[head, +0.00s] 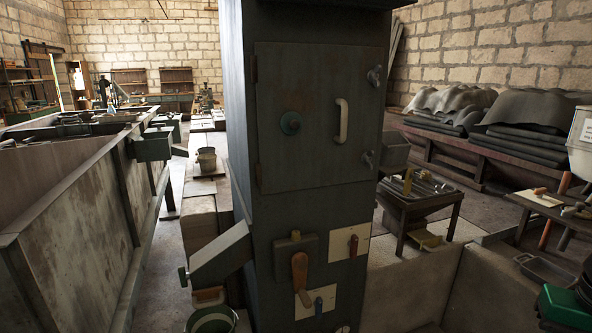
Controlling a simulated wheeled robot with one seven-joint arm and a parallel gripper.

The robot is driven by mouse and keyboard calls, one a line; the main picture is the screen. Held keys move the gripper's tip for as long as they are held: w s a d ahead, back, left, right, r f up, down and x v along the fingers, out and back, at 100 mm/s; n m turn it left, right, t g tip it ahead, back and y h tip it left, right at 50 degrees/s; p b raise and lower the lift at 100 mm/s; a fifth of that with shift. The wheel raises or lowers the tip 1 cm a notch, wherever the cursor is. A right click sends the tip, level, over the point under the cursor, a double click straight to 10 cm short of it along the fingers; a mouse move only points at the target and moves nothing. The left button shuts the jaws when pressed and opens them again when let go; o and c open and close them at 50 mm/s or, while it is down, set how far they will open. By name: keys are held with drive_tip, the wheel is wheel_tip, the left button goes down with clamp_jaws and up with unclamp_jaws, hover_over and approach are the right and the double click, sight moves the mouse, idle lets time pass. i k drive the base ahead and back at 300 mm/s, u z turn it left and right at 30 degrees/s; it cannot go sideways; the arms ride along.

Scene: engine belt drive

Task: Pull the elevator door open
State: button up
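The elevator is a tall dark grey-blue metal casing (240,130) in the middle of the head view. Its door (310,85) is a square panel on the upper front and looks closed, flush with the casing. A pale vertical handle (341,120) stands out right of the door's middle. Two grey latch-like knobs, upper (375,75) and lower (368,160), sit at the door's right edge. Small hinge-like parts show at its left edge. My gripper is not in view.
Below the door are an orange-brown lever (300,275) and two pale switch plates. A sloping chute (220,255) juts out left above a bucket (211,321). A small table (419,205) with a tray stands right. A long metal bin (80,225) fills the left.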

sight(328, 86)
drive_tip(key=k, duration=1)
drive_tip(key=u, duration=0.55)
drive_tip(key=i, duration=1.25)
drive_tip(key=z, duration=1.6)
